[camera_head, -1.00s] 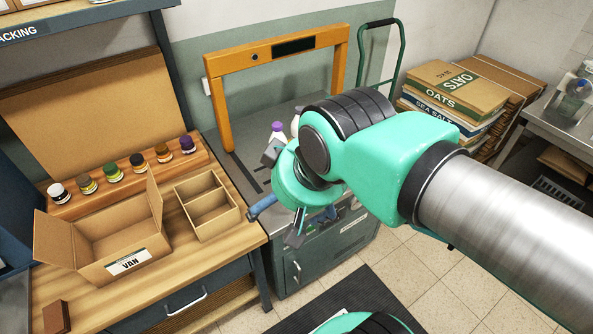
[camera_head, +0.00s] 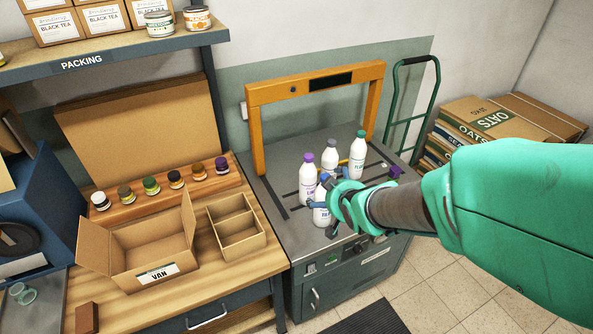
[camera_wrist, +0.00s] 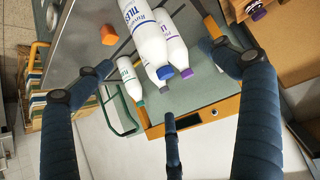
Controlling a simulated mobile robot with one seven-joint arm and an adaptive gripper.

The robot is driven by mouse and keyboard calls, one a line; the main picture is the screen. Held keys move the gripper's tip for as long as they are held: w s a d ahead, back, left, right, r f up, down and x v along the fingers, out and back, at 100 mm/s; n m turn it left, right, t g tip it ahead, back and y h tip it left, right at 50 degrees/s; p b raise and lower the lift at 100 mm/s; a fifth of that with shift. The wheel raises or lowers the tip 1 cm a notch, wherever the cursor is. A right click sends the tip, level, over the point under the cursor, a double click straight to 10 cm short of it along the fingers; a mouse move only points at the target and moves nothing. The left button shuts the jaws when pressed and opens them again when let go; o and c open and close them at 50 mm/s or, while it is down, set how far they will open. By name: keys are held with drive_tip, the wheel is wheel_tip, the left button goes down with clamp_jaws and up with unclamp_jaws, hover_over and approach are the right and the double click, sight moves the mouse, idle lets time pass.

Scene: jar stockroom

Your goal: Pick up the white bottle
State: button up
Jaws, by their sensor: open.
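Several white bottles stand upright on the grey bench with the orange frame; the task's wording fits more than one. A blue-capped bottle (camera_head: 322,212) is nearest, partly covered by my gripper (camera_head: 330,190). Behind it are a purple-capped bottle (camera_head: 307,180), a grey-capped bottle (camera_head: 329,160) and a green-capped bottle (camera_head: 357,157). In the wrist view the blue-capped bottle (camera_wrist: 150,42) lies between the spread fingers of my gripper (camera_wrist: 157,56), with the purple-capped bottle (camera_wrist: 178,55) close beside it. My gripper is open; I cannot tell whether a finger touches a bottle.
The orange frame (camera_head: 265,92) spans the bench (camera_head: 300,240) behind the bottles. An orange block (camera_wrist: 108,35) lies near them in the wrist view. Left is a wooden table with an open carton (camera_head: 150,250), a divided box (camera_head: 238,240) and small jars.

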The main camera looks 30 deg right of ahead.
drive_tip(key=s+d+f+t+p, duration=0.2)
drive_tip(key=d+f+t+p, duration=0.1)
drive_tip(key=f, duration=0.6)
drive_tip(key=shift+s+f+m+t+y+p, duration=0.25)
drive_tip(key=shift+s+m+t+y+p, duration=0.05)
drive_tip(key=shift+s+m+t, duration=0.1)
drive_tip(key=shift+w+d, duration=0.1)
drive_tip(key=shift+w, duration=0.05)
drive_tip(key=b, duration=0.2)
hover_over(322, 216)
drive_tip(key=s+d, duration=0.2)
drive_tip(key=shift+s+d+f, duration=0.1)
drive_tip(key=shift+f, duration=0.75)
drive_tip(key=shift+s+d+f, duration=0.1)
drive_tip(key=shift+f, duration=0.7)
drive_tip(key=shift+w, duration=0.1)
drive_tip(key=b+x, duration=0.1)
drive_tip(key=x, duration=0.4)
